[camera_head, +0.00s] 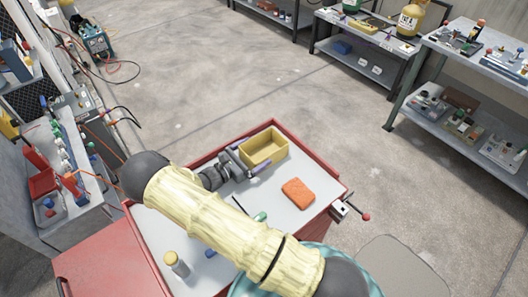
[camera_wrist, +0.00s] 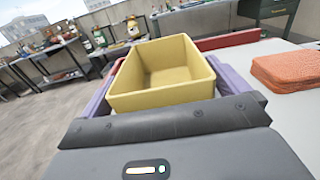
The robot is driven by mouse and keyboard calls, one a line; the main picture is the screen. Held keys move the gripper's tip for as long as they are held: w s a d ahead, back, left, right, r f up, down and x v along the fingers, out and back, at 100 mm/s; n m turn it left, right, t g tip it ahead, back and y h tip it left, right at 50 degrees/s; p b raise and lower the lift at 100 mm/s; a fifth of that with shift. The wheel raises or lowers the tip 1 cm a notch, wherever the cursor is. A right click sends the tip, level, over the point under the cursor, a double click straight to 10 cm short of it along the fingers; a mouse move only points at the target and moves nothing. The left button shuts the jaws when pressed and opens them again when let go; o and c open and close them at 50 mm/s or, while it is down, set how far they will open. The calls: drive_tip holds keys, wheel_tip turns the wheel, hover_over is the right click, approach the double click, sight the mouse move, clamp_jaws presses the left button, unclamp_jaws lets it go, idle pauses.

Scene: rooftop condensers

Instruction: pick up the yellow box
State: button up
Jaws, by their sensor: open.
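The yellow box (camera_head: 263,147) is an open-topped bin at the far end of the red cart's white top. In the wrist view the yellow box (camera_wrist: 165,75) sits straight ahead, upright and empty inside. My gripper (camera_head: 248,157) is at the near side of the box, its purple fingers spread apart. In the wrist view my gripper (camera_wrist: 165,95) shows one finger on each side of the box, with the box's near wall between them. Whether the fingers touch the walls cannot be told. The lower part of the box is hidden by the gripper body.
An orange sponge-like block (camera_head: 298,193) lies right of the box; it also shows in the wrist view (camera_wrist: 287,70). A yellow-capped bottle (camera_head: 176,263) stands at the cart's near left. A vise (camera_head: 345,209) is on the cart's right edge. Shelves line the back and left.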

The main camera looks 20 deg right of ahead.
drive_tip(key=shift+c, duration=0.4)
drive_tip(key=c, duration=0.7)
drive_tip(key=shift+o, duration=0.2)
wheel_tip(320, 180, up, 10)
drive_tip(key=b, duration=0.1)
